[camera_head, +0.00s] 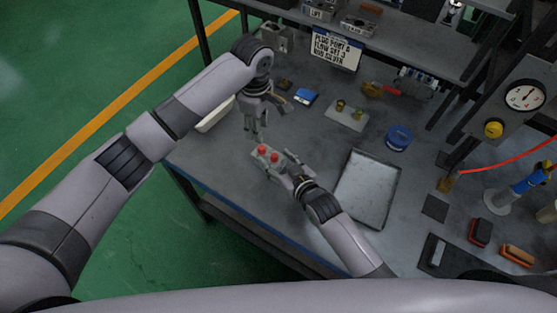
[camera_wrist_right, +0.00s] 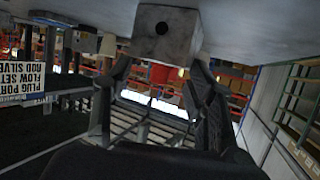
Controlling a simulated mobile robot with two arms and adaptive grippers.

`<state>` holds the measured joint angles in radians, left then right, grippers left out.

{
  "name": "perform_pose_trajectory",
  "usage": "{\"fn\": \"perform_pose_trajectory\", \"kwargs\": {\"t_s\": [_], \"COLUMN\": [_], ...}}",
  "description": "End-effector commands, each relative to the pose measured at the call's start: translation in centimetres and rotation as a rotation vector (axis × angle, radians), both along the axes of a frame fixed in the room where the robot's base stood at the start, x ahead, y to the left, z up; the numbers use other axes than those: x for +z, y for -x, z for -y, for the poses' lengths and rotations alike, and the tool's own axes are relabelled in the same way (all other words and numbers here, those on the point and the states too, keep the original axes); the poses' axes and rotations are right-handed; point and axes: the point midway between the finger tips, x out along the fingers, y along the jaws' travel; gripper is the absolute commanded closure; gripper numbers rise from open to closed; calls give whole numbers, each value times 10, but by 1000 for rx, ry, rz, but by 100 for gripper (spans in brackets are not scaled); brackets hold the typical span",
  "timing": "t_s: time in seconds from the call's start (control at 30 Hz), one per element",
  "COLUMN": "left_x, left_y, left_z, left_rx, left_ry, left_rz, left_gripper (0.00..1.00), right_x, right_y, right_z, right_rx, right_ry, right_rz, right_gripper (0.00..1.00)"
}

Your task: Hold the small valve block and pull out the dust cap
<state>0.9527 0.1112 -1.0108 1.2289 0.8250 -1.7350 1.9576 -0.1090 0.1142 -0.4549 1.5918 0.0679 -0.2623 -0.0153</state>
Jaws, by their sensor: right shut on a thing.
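The small valve block (camera_head: 258,158) is light grey with two red dust caps, one at the left (camera_head: 263,148) and one at the right (camera_head: 274,157). My right gripper (camera_head: 284,168) is shut on the block near the front left edge of the bench. In the right wrist view the grey block (camera_wrist_right: 165,33) sits between the fingers, with a dark round hole in its facing side. My left gripper (camera_head: 257,132) points down just above the caps.
A grey tray (camera_head: 367,211) lies right of my right arm. A plate with small brass fittings (camera_head: 346,114), a blue round dish (camera_head: 398,137) and a blue item (camera_head: 305,97) lie behind. A sign (camera_head: 337,48) hangs from the shelf. A pressure gauge (camera_head: 525,95) stands at right.

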Motion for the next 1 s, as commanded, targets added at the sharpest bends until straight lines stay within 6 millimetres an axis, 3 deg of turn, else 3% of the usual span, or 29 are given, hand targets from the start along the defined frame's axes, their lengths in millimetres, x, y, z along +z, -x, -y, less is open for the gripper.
{"fn": "perform_pose_trajectory", "kwargs": {"t_s": [0.53,1.0], "left_x": [0,0], "left_y": [0,0], "left_z": [0,0], "left_rx": [0,0], "left_ry": [0,0], "left_rz": [0,0], "left_gripper": [67,67], "right_x": [-4,-5], "right_y": [1,2], "right_z": [2,2], "right_rx": [-2,-1], "right_ry": [4,5], "right_rz": [-9,-12], "right_gripper": [100,100]}}
